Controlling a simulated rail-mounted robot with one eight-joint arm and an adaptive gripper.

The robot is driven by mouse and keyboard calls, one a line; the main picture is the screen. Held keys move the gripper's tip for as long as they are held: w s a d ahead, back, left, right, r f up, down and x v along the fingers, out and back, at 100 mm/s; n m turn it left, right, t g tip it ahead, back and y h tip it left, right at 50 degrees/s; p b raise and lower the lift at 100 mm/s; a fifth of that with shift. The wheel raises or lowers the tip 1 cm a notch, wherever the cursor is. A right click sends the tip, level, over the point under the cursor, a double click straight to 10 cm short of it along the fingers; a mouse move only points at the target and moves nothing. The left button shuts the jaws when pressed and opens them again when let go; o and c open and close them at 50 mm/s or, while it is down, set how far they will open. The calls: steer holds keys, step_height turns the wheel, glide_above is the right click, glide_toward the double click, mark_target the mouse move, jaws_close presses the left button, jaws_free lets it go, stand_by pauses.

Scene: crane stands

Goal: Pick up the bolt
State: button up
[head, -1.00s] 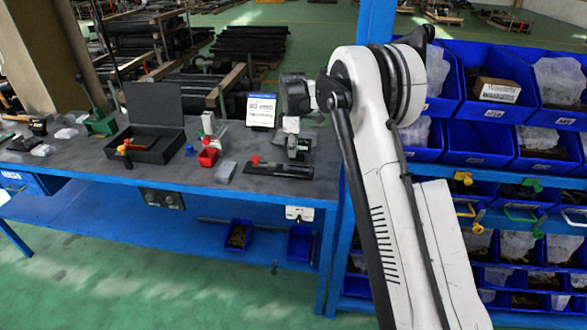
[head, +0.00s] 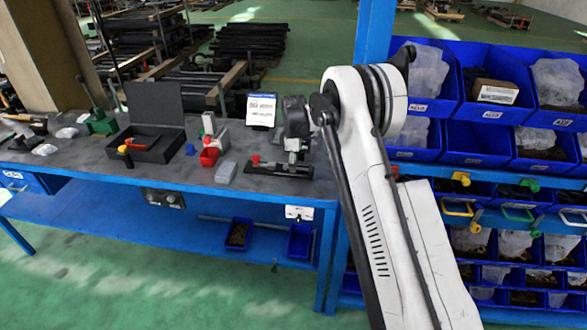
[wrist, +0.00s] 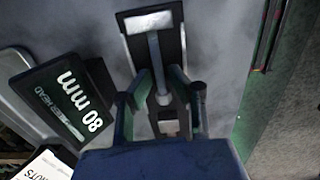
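In the wrist view, a black stand with a pale metal block (wrist: 148,22) at its far end lies under my gripper (wrist: 168,88). In the head view, my gripper (head: 295,145) points down just above the black base plate (head: 285,169) on the bench. My gripper hides much of what stands there.
A sign reading "80 mm" (wrist: 72,102) lies left of the stand in the wrist view. Blue bin shelves (head: 475,140) stand close on the right.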

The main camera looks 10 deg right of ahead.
jaws_close()
steer(key=shift+r, duration=0.1)
